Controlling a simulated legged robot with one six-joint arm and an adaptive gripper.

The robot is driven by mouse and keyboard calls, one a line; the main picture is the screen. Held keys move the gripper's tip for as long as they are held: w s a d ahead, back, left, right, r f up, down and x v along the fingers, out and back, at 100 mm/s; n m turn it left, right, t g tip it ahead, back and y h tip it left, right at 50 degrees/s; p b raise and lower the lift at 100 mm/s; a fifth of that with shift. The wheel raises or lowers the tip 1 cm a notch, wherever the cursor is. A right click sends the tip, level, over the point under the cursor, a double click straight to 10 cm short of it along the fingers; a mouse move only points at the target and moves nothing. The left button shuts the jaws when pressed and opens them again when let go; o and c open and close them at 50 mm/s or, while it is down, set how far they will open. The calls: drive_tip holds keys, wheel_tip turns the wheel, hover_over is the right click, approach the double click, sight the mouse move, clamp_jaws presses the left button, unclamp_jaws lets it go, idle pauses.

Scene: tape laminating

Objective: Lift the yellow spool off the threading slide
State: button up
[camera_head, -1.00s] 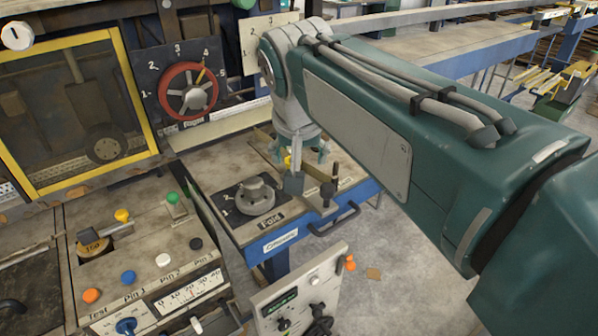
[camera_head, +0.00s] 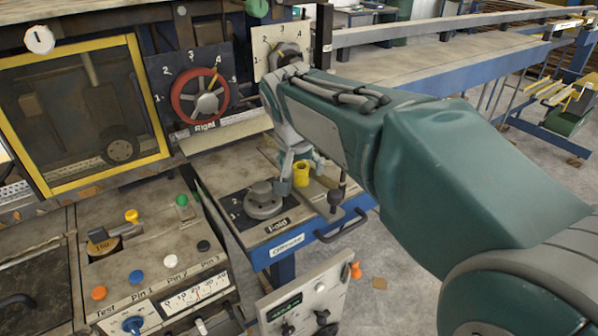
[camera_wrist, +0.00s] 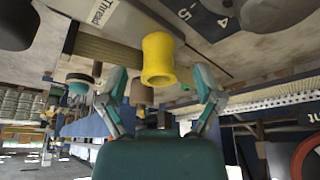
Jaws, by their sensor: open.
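The yellow spool (camera_head: 301,174) stands upright on the table at the threading slide, a long narrow bar (camera_head: 322,187), in the head view. In the wrist view, which is upside down, the spool (camera_wrist: 158,60) is at the centre, beside the ribbed slide (camera_wrist: 112,53) and the "Thread" label (camera_wrist: 101,11). My gripper (camera_wrist: 160,88) is open, with one finger on each side of the spool's near end and gaps between. In the head view my gripper (camera_head: 286,184) is left of the spool and partly hidden by my arm. The exact seating of the spool cannot be told.
A round grey fold knob (camera_head: 263,200) stands left of the spool. A dark-knobbed lever (camera_head: 335,193) is at the right, near the table's front handle (camera_head: 342,226). A red wheel (camera_head: 200,95) and a dial panel (camera_head: 283,43) stand behind.

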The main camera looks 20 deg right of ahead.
drive_tip(key=shift+x, duration=0.8)
drive_tip(key=c, duration=0.9)
drive_tip(key=shift+c, duration=0.2)
drive_tip(key=shift+r, duration=0.5)
wheel_tip(320, 180, up, 2)
drive_tip(key=shift+r, duration=0.25)
drive_tip(key=s+r, duration=0.9)
drive_tip(key=s, duration=0.5)
drive_tip(key=shift+a+r, duration=0.2)
drive_tip(key=shift+r, duration=0.1)
